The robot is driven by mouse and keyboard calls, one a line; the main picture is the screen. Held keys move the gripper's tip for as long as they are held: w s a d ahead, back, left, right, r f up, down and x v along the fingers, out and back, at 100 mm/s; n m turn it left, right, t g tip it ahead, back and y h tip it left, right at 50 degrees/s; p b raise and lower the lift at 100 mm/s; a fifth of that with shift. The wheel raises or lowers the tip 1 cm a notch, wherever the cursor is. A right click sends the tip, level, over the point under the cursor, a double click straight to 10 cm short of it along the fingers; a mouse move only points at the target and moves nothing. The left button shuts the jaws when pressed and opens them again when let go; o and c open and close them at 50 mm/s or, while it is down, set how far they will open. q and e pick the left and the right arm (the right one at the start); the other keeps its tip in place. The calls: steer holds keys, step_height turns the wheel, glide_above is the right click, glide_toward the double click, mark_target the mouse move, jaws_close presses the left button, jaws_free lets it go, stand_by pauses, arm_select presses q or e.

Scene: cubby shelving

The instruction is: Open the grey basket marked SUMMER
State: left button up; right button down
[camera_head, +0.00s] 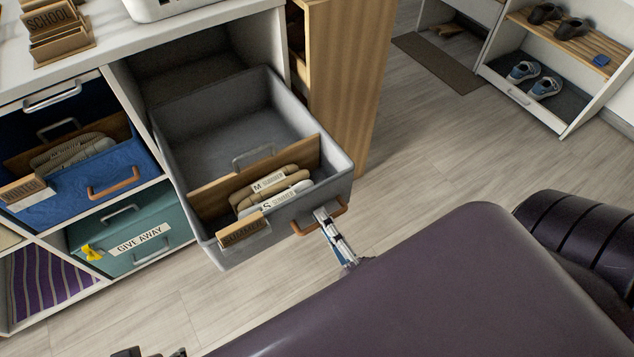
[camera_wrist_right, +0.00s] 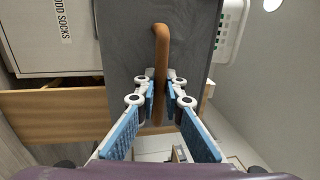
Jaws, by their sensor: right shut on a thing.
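The grey basket (camera_head: 308,119) is pulled well out of its cubby and juts over the floor. Its wooden tag (camera_head: 243,232) reads SUMMER. Inside are a wooden divider, several rolled beige items (camera_head: 272,186) and bare grey floor behind. My right gripper (camera_head: 325,220) is at its brown front handle (camera_head: 299,230). In the right wrist view, the blue-padded fingers (camera_wrist_right: 160,92) are shut on this handle (camera_wrist_right: 161,45), one pair on each side. Small dark parts at the bottom edge of the head view may be my left gripper; its jaws cannot be made out.
A blue basket (camera_head: 127,162) sits partly out at left, above a teal GIVE AWAY box (camera_head: 118,228). A wooden cabinet side (camera_head: 350,90) stands close to the right of the grey basket. Open floor (camera_head: 430,140) lies beyond, with a shoe rack (camera_head: 590,45) at upper right.

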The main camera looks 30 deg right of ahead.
steer(key=shift+s+f, duration=0.1)
steer(key=shift+s, duration=0.15)
steer(key=c, duration=2)
jaws_free()
steer(key=s, duration=0.4)
steer(key=s+f, duration=0.1)
steer(key=s, duration=0.2)
steer(key=s+f, duration=0.1)
steer(key=s, duration=0.3)
steer(key=shift+s+d+f, duration=0.1)
steer(key=shift+s+d, duration=0.1)
steer(key=shift+s, duration=0.15)
